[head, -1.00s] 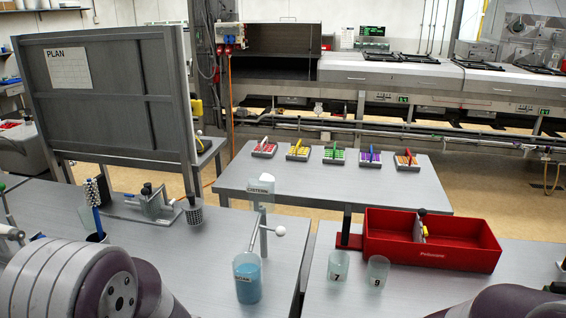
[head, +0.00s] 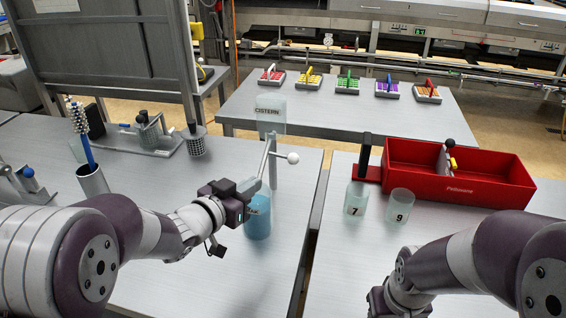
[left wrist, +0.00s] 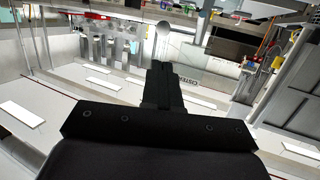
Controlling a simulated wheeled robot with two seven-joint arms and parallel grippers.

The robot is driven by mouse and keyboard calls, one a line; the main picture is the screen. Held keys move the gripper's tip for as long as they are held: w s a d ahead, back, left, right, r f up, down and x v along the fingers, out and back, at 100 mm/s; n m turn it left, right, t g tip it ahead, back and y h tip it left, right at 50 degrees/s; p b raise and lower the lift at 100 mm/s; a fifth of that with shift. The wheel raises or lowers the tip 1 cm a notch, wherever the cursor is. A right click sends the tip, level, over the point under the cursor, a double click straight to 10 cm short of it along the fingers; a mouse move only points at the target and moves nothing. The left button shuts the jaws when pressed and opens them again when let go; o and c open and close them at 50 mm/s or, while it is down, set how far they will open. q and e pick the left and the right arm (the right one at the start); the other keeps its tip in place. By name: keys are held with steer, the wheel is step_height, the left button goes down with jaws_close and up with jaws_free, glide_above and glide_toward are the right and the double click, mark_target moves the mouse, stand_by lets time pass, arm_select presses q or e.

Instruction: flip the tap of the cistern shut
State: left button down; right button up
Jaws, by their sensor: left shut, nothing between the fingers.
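The cistern (head: 270,113) is a clear box with a CISTERN label on a grey post. Its tap has a white ball knob (head: 292,158), pointing right in the head view. A beaker of blue liquid (head: 259,222) stands below. My left gripper (head: 248,186) is shut and empty, just left of the post and above the beaker; contact cannot be told. In the left wrist view its closed fingers (left wrist: 163,78) point towards the white ball (left wrist: 163,28), with the label partly hidden behind them. My right gripper (head: 380,302) is at the bottom edge, its fingers out of sight.
Beakers 7 (head: 355,198) and 9 (head: 399,205) and a red bin (head: 460,188) stand on the right table. A brush in a steel cup (head: 93,180) and a clamp stand (head: 150,135) are left. Several coloured racks sit on the back table.

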mark_target(292, 159)
arm_select(q)
steer(key=x, duration=0.4)
steer(key=p+x, duration=0.1)
steer(key=x, duration=0.9)
steer(key=shift+w+a+f+p, duration=0.1)
steer(key=shift+a+f+p, duration=0.2)
steer(key=shift+f+p, duration=0.1)
arm_select(e)
steer(key=shift+w+a+r, duration=0.1)
steer(key=shift+w+r, duration=0.25)
steer(key=shift+r, duration=0.45)
steer(key=shift+s, duration=0.1)
arm_select(q)
steer(key=shift+w+d+f+b, duration=0.15)
steer(key=shift+w+d+b, duration=0.25)
steer(key=shift+w+d, duration=0.15)
arm_select(e)
steer(key=shift+f, duration=0.35)
arm_select(q)
steer(key=shift+s+r, duration=0.1)
steer(key=shift+r, duration=0.2)
arm_select(e)
steer(key=shift+s+a+r, duration=0.1)
steer(key=shift+s+a, duration=0.1)
steer(key=shift+s, duration=0.1)
arm_select(q)
steer(key=shift+r, duration=0.1)
arm_select(e)
steer(key=shift+a, duration=0.1)
